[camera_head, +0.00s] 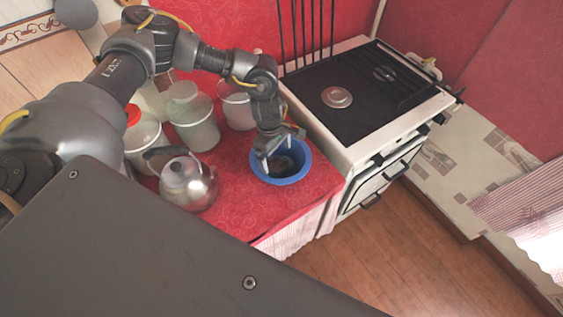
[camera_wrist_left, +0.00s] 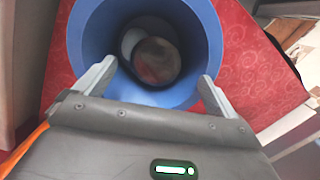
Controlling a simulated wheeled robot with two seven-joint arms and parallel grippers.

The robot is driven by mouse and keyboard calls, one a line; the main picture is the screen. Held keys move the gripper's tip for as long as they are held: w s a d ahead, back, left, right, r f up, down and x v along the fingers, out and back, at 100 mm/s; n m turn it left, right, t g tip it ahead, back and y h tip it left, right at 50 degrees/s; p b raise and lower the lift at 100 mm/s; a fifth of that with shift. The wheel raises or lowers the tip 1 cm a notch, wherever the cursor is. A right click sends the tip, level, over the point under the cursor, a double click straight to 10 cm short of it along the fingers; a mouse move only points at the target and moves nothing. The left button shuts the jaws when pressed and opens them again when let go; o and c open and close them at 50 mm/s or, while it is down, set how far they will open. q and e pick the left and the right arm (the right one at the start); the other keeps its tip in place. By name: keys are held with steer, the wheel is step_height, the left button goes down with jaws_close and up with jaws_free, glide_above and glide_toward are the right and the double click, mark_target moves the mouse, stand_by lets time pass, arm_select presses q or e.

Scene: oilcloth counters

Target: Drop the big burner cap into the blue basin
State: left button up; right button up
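The blue basin (camera_head: 290,180) stands on the red oilcloth counter beside the stove. Its inside also shows in the left wrist view (camera_wrist_left: 88,40). A dark, round, shiny disc (camera_wrist_left: 156,60), which looks like the big burner cap, lies inside toward the bottom, with a paler round shape beside it. In the head view it is a dark patch, partly hidden by my gripper. My left gripper (camera_head: 278,154) is over the basin's mouth, pointing down. Its fingers are spread apart with nothing between them, as the left wrist view (camera_wrist_left: 157,72) shows. My right gripper is not in view.
A metal kettle (camera_head: 188,185) stands left of the basin. Jars (camera_head: 193,118) stand behind it. The stove (camera_head: 350,115) is to the right, with a silver round burner (camera_head: 337,97) and a smaller one (camera_head: 385,73) on its dark top. The counter's front edge is close to the basin.

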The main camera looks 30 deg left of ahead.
arm_select(q)
steer(key=shift+w+a+r, duration=0.1)
steer(key=shift+w+r, duration=0.05)
steer(key=shift+r, duration=0.35)
step_height(320, 180, up, 10)
steer(key=a+b, duration=0.1)
steer(key=b, duration=0.2)
steer(key=shift+f, duration=0.15)
steer(key=shift+f, duration=0.1)
